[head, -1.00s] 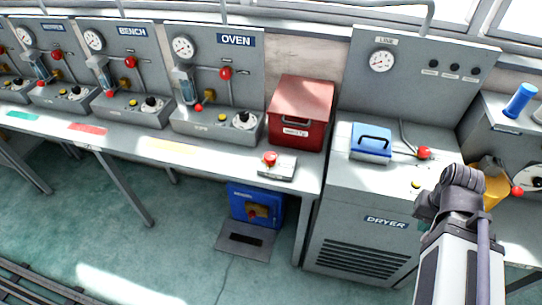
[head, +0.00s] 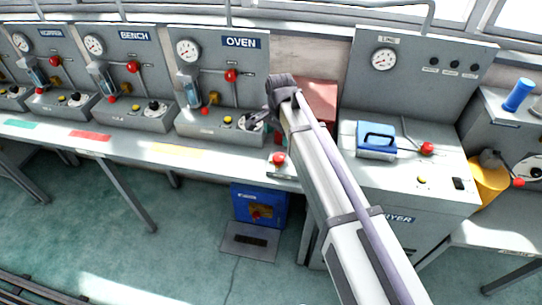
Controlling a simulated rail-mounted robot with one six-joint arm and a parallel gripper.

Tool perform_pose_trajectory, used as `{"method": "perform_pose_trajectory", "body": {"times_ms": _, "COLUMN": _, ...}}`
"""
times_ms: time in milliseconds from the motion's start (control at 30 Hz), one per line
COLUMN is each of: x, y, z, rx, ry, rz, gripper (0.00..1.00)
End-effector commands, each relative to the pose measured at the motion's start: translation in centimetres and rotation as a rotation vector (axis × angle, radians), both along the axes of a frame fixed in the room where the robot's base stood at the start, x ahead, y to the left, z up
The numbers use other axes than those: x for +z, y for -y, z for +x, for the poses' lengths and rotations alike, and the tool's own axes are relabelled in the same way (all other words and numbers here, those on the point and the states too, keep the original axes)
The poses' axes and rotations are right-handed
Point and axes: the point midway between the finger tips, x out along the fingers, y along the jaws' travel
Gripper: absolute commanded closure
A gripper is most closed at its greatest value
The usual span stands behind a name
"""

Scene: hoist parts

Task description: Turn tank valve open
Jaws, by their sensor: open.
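No label reading "tank" is legible, so I cannot tell which valve is the tank's. Red-knobbed valves show on the oven panel (head: 230,75), the bench panel (head: 133,67) and the hopper panel (head: 54,61). Another red knob (head: 427,148) is on top of the dryer.
A red box (head: 318,100) stands behind my arm, partly hidden. A blue case (head: 375,140) sits on the dryer (head: 440,190). A red push button (head: 278,159) is at the bench's front edge. A blue box (head: 262,204) stands under the bench. The green floor at left is mostly clear.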

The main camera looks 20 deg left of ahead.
Motion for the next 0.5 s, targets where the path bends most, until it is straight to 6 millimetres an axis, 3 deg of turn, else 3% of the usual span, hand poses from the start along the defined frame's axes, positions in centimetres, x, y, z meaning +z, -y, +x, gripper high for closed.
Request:
{"method": "perform_pose_trajectory", "body": {"times_ms": 167, "x": -1.4, "y": 0.0, "z": 0.0, "rx": 0.002, "ry": 0.0, "rz": 0.0, "gripper": 0.29}}
{"method": "perform_pose_trajectory", "body": {"times_ms": 500, "x": -9.2, "y": 0.0, "z": 0.0, "rx": 0.003, "ry": 0.0, "rz": 0.0, "gripper": 0.29}}
